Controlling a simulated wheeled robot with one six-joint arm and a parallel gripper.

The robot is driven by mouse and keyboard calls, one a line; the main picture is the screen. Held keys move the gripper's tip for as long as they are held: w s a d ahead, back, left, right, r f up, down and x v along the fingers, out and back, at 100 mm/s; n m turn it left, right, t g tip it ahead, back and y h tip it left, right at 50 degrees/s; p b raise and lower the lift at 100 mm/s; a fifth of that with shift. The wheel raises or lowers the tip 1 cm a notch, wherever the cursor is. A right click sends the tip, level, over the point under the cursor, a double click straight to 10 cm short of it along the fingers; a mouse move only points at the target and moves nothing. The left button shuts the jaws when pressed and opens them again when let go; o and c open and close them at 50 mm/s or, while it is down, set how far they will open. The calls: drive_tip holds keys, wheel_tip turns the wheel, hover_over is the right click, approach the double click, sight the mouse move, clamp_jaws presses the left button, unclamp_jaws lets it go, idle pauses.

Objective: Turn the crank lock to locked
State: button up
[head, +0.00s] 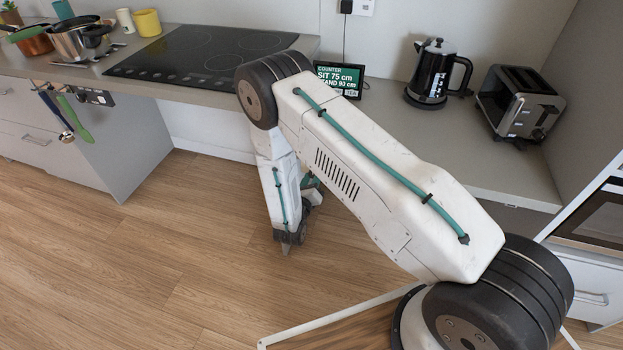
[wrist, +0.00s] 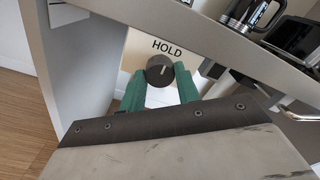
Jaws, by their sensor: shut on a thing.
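A dark round knob (wrist: 157,68) with a pale pointer line sits on a light panel under the counter in the wrist view. The word HOLD is printed just above it. I take it for the crank lock, though no "locked" mark is readable. My gripper (wrist: 160,82) has its two green fingers shut on the knob, one on each side. In the head view the knob is hidden, and my gripper is mostly hidden behind my own arm below the counter edge. The crank itself cannot be made out clearly.
The counter (head: 410,135) overhangs the panel. On it stand a small display (head: 338,79), a kettle (head: 436,73), a toaster (head: 518,102) and a black hob (head: 205,55). Cabinets flank the open space below. The wooden floor (head: 130,260) at left is clear.

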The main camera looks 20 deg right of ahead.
drive_tip(key=shift+a, duration=0.1)
drive_tip(key=o, duration=1)
drive_tip(key=v, duration=0.7)
drive_tip(key=shift+s+a, duration=0.2)
drive_tip(key=shift+s, duration=0.1)
